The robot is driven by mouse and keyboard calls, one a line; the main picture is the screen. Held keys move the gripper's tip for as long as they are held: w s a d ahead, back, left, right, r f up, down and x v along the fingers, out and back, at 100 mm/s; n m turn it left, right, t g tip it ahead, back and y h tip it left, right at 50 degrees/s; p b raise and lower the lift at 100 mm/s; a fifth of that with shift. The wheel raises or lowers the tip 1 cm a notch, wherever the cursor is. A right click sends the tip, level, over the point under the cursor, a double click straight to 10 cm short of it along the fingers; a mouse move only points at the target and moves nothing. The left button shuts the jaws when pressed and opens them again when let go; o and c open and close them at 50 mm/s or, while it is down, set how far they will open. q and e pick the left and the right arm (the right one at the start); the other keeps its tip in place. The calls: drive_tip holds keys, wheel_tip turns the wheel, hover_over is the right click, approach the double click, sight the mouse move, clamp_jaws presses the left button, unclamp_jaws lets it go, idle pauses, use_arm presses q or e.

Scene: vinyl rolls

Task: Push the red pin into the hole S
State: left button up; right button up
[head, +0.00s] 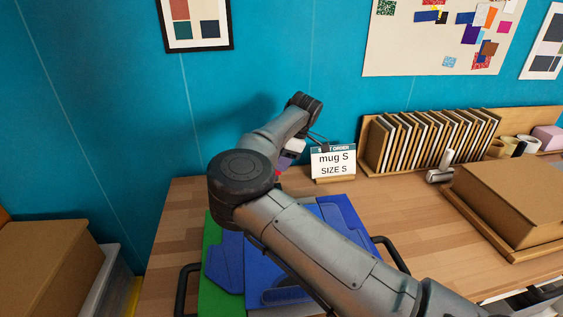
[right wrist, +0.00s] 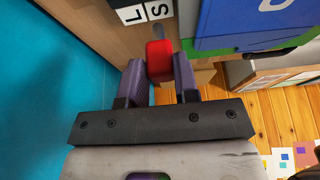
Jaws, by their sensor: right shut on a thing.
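The red pin (right wrist: 160,62) is between the two fingers of my right gripper (right wrist: 160,80) in the right wrist view, with a thin grey part beyond its far end. The gripper is shut on it. In the head view, my right arm hides most of this gripper; a bit of it shows near the sign (head: 290,150). A black-and-white label strip with the letters L and S (right wrist: 145,11) lies just beyond the pin in the right wrist view. The hole S itself cannot be made out. My left gripper is not in view.
A blue press-like piece (head: 340,222) on a green base (head: 211,240) stands under my arm on the wooden table (head: 170,225). A cardboard box (head: 515,200) is at right. The blue wall (head: 90,100) is close behind.

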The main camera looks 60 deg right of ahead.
drive_tip(key=shift+f+b, duration=2.3)
drive_tip(key=shift+f, duration=0.75)
drive_tip(key=shift+b, duration=0.35)
drive_tip(key=shift+f, duration=0.15)
drive_tip(key=shift+b, duration=0.3)
drive_tip(key=shift+f+b, duration=0.4)
drive_tip(key=shift+f, duration=0.1)
